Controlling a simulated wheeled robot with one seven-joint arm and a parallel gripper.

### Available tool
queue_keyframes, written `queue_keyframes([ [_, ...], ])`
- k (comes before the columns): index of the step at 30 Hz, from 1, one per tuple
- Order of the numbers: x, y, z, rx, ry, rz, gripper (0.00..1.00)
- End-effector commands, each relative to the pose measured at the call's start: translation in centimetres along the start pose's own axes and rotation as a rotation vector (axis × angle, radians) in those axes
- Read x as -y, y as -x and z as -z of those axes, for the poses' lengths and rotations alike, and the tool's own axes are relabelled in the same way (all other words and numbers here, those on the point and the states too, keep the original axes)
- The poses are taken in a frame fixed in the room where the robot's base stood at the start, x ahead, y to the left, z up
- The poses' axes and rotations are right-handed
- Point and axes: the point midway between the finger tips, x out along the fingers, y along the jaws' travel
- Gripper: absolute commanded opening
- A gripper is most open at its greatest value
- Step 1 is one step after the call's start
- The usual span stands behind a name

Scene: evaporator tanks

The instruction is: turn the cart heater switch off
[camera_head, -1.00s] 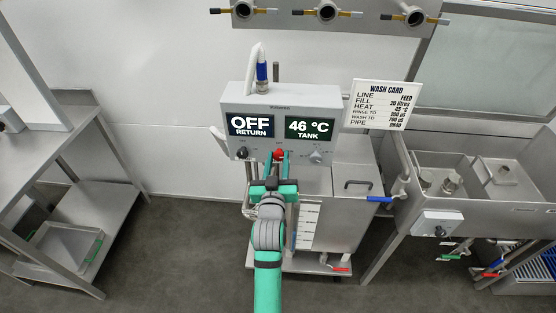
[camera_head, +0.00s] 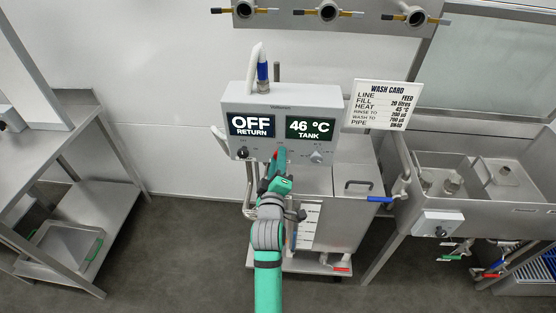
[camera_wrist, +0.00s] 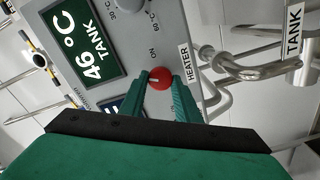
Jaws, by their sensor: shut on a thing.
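The heater switch is a red round knob (camera_wrist: 160,78) with a white mark, on the front of the grey control box (camera_head: 262,100). Beside it the wrist view shows a HEATER label (camera_wrist: 186,64) and the word ON. My gripper (camera_wrist: 163,88) is shut on the red knob, one green finger on each side. In the head view my gripper (camera_head: 279,158) is tilted at the box's lower middle and hides most of the knob. The box's displays read OFF RETURN (camera_head: 251,125) and 46 °C TANK (camera_head: 310,128).
A black knob (camera_head: 242,153) and a grey knob (camera_head: 317,157) flank the heater switch. The cart's tank (camera_head: 345,215) stands below the box. A sink (camera_head: 480,170) is at right, a steel table (camera_head: 85,150) at left. Bare floor lies between the table and cart.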

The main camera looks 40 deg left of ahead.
Motion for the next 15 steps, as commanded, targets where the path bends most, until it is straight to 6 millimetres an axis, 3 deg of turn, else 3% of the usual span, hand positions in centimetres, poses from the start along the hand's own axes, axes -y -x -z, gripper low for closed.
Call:
queue_keyframes([
  [15,0.21,-0.01,0.04,-0.001,0.389,0.001,0.07],
])
